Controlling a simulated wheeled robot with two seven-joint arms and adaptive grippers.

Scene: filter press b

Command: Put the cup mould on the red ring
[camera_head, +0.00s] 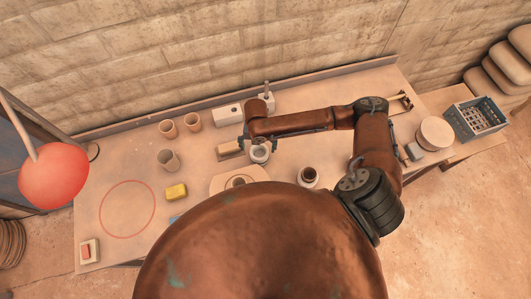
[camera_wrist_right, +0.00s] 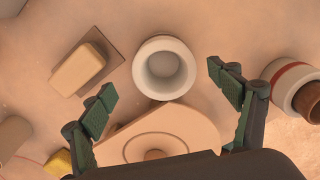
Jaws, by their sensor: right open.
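The cup mould looks to be the white, thick-walled round piece with a hollow middle (camera_head: 260,154), standing upright on the table near its middle. It shows whole in the right wrist view (camera_wrist_right: 164,68). My right gripper (camera_head: 260,141) is over it, fingers pointing down. In the right wrist view the gripper (camera_wrist_right: 160,80) is open, one finger to each side of the mould with gaps between, holding nothing. The red ring (camera_head: 127,181) is a thin circle outline on the left part of the table, with nothing inside it. My left gripper is not in view.
A tan board (camera_wrist_right: 195,125) lies close to the mould. A block on a base (camera_wrist_right: 80,70) is beside it. A red-banded pot (camera_wrist_right: 284,82) stands on the other side.

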